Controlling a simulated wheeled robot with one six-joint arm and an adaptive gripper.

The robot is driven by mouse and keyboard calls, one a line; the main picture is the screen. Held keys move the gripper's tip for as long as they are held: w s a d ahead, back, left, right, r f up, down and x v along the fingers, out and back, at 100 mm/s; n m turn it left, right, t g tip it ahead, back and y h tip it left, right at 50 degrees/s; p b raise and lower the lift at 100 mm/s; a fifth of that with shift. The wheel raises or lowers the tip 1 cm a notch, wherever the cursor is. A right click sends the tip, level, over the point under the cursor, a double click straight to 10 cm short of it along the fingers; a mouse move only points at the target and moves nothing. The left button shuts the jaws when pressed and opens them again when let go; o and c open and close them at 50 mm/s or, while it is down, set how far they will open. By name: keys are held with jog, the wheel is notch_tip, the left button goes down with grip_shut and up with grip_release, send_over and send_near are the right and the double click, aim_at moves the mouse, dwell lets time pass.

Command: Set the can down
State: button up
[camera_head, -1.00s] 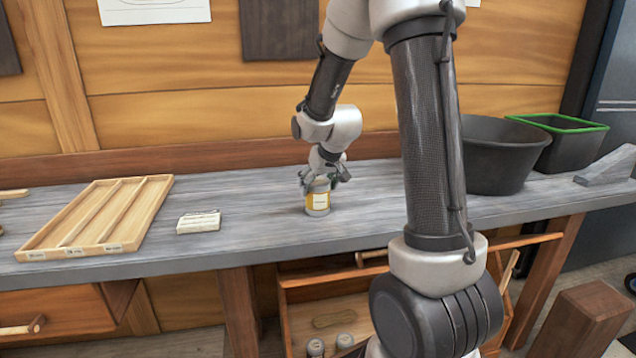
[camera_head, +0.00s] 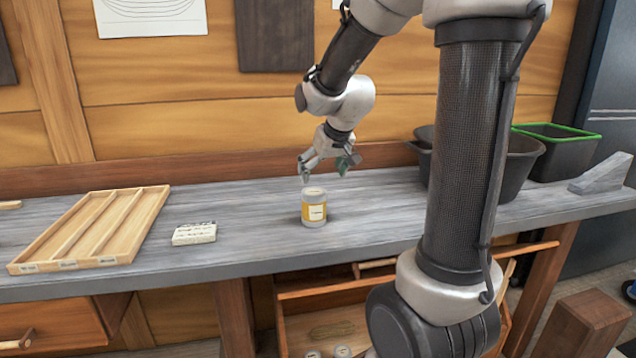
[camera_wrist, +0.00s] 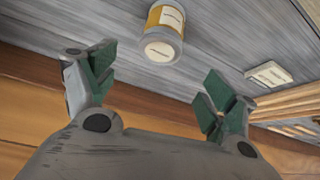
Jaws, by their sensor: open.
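The can (camera_head: 314,207), grey with a yellow band and a pale label, stands upright on the grey workbench (camera_head: 262,232). It also shows in the wrist view (camera_wrist: 163,32), beyond the fingertips near the top edge. My gripper (camera_head: 326,172) is open and empty, above and behind the can and apart from it. In the wrist view, the green finger pads of my gripper (camera_wrist: 160,78) are spread wide with nothing between them.
A wooden divided tray (camera_head: 92,228) lies on the left of the bench, with a small pale block (camera_head: 194,233) between it and the can. A black tub (camera_head: 520,160) and a green-rimmed bin (camera_head: 562,150) stand at the right. Bare bench surrounds the can.

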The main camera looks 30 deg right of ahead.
jog(key=s+a+r+g, duration=0.1)
jog(key=s+a, duration=0.1)
jog(key=s, duration=1.1)
jog(key=s+a+r+n+g, duration=0.1)
jog(key=s+a+r, duration=0.1)
jog(key=s, duration=1.1)
jog(key=shift+r+y, duration=0.2)
jog(key=shift+y, duration=0.1)
jog(key=shift+w, duration=0.1)
